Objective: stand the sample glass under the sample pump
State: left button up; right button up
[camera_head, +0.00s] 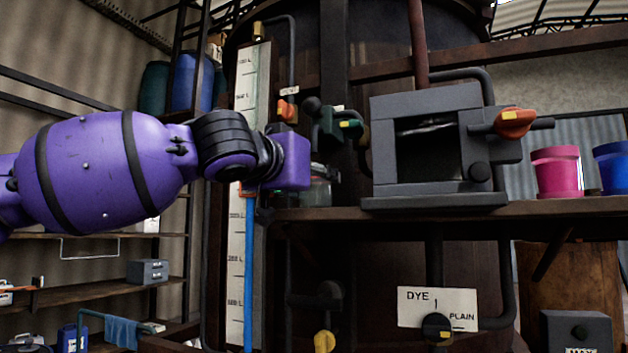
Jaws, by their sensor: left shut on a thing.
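My left gripper (292,163) reaches in from the left at shelf height, in front of the big dark vat. Its purple palm hides most of its fingers. It is shut on what looks like the sample glass (321,187), a clear jar partly showing just right of the palm. The glass is at the left end of the shelf; I cannot tell whether its base touches the shelf. Right above it is a dark fitting with a green lever (350,125), which may be the sample pump. My right gripper is not in view.
A grey box machine (435,190) with an orange handle (513,123) stands on the shelf (420,211) to the right. A pink pot (557,172) and a blue pot (612,167) stand farther right. A level gauge board (248,100) rises behind the gripper.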

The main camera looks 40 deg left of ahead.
pick_arm(q)
jog(key=shift+s+a+f, duration=0.1)
jog(key=shift+f, duration=0.1)
jog(key=o, duration=1.4)
jog(key=shift+s+d, duration=0.2)
jog(key=shift+s, duration=0.5)
jog(key=shift+s+d, duration=0.15)
jog(key=shift+s, duration=0.5)
jog(key=shift+s+f, duration=0.1)
jog(key=shift+s, duration=0.25)
jog(key=shift+s+d+b, duration=0.15)
jog(key=shift+s+b, duration=0.3)
jog(key=shift+s, duration=0.2)
jog(key=s+d+b, duration=0.1)
jog(key=s+b, duration=0.3)
jog(key=s, duration=0.3)
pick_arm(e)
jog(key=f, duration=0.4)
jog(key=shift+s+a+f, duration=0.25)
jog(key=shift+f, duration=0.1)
